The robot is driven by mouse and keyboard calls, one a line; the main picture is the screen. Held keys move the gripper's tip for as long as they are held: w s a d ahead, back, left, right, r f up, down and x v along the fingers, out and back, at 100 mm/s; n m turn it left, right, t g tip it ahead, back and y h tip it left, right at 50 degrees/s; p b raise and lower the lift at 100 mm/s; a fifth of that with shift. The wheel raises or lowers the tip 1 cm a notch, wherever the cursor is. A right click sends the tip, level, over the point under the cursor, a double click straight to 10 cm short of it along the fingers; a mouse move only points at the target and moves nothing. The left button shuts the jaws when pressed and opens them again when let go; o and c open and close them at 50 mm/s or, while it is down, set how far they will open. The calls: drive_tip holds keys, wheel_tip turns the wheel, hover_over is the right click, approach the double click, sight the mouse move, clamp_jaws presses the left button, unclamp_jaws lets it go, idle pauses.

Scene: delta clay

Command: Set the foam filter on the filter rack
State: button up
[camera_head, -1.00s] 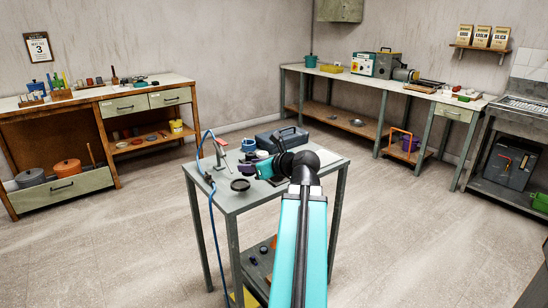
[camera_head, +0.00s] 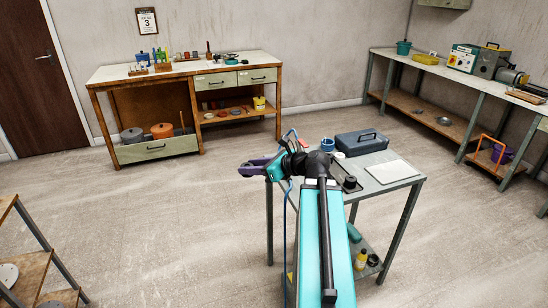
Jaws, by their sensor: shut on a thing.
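My gripper (camera_head: 268,168) is at the end of my teal arm, pointing left, beyond the left edge of the small grey table. It is shut on a small purple piece (camera_head: 250,170), which may be the foam filter; its shape is hard to make out at this size. The piece is held in the air, with bare floor behind it. I cannot pick out the filter rack with certainty. Small wooden holders (camera_head: 163,67) stand on the workbench (camera_head: 120,72) at the back left, too small to tell apart.
The grey table (camera_head: 402,183) carries a dark toolbox (camera_head: 361,142), a blue cup (camera_head: 327,144) and a pale flat board (camera_head: 392,171). A blue cable hangs at its left side. A wooden shelf unit (camera_head: 30,272) stands at the lower left. The floor between is clear.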

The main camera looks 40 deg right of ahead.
drive_tip(key=w+a+r+n+g+y+p, duration=0.1)
drive_tip(key=a+p, duration=0.6)
drive_tip(key=a, duration=0.7)
drive_tip(key=w+a+r+n+g+y+p, duration=0.2)
drive_tip(key=a+r+n+y+p, duration=0.3)
drive_tip(key=a, duration=0.9)
drive_tip(key=g+p, duration=0.1)
drive_tip(key=p, duration=0.2)
drive_tip(key=shift+a+r+n+g, duration=0.2)
drive_tip(key=shift+r+n+g, duration=0.2)
drive_tip(key=shift+y, duration=0.3)
